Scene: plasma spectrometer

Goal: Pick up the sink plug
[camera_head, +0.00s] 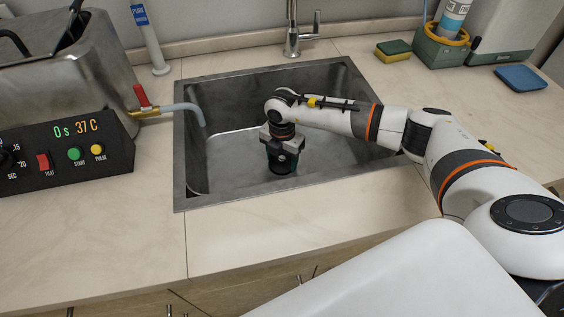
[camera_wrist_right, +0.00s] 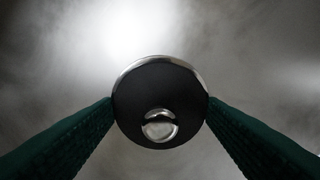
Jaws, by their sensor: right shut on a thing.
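The sink plug (camera_wrist_right: 160,90) is a round black disc with a bright metal rim and a small shiny knob. It shows in the right wrist view between the two green fingers of my right gripper (camera_wrist_right: 160,112), which touch it on both sides. In the head view my right gripper (camera_head: 282,168) points down inside the metal sink (camera_head: 230,160), and it hides the plug there. I cannot tell whether the plug is clear of the sink floor. My left gripper is not in view.
The sink rim (camera_head: 275,194) surrounds my right gripper. A tap (camera_head: 292,38) stands behind. A metal bath with a control panel (camera_head: 70,150) and a hose (camera_head: 185,108) is at the left. A sponge (camera_head: 393,50) and blue cloth (camera_head: 521,77) lie at the back right. The front counter is bare.

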